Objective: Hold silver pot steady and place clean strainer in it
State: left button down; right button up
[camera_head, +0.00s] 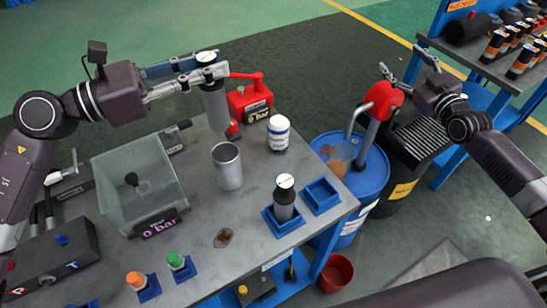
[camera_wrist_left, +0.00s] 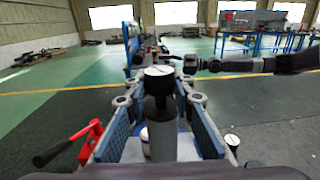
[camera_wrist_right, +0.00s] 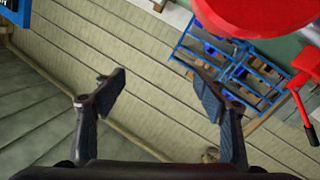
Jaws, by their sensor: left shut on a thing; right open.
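The silver pot (camera_head: 228,170) stands upright and open-topped on the grey worktable. My left gripper (camera_head: 210,70) is shut on a grey cylindrical strainer with a white top (camera_head: 215,108). It holds the strainer upright in the air behind and a little left of the pot, apart from it. The strainer also shows between the fingers in the left wrist view (camera_wrist_left: 160,112). A second, darker strainer with a white top (camera_head: 284,197) stands in a blue square holder (camera_head: 279,225). My right gripper (camera_head: 401,60) is open and empty, far right of the pot, above the drums.
A clear tank (camera_head: 155,195) stands left of the pot. A white jar (camera_head: 279,133) and red hand pump (camera_head: 250,98) stand behind it. An empty blue holder (camera_head: 321,196) is at the right. A blue drum (camera_head: 345,180) with a red-topped pump adjoins the table.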

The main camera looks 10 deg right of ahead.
jog(key=s+a+r+n+g+y, duration=0.15)
jog(key=a+y, duration=0.25)
jog(key=a, duration=0.9)
jog(key=s+a+r+g+y, duration=0.1)
jog(key=a+r+y, duration=0.25)
jog(key=a, duration=0.85)
jog(key=n+g+y, duration=0.5)
jog(key=n+g, duration=0.3)
jog(key=g, duration=0.5)
send_near(229, 170)
jog(key=shift+t, duration=0.25)
jog(key=w+f, duration=0.1)
jog(key=w+d+f, duration=0.1)
jog(key=f, duration=0.1)
jog(key=shift+w+d, duration=0.25)
jog(key=shift+w, duration=0.15)
jog(key=shift+s+a+f, duration=0.1)
jog(key=shift+a+f, duration=0.1)
jog(key=shift+f, duration=0.05)
jog(key=shift+h, duration=0.25)
jog(key=x, duration=1.1)
jog(key=shift+a+f, duration=0.1)
jog(key=shift+a, duration=0.15)
jog(key=shift+c, duration=0.7)
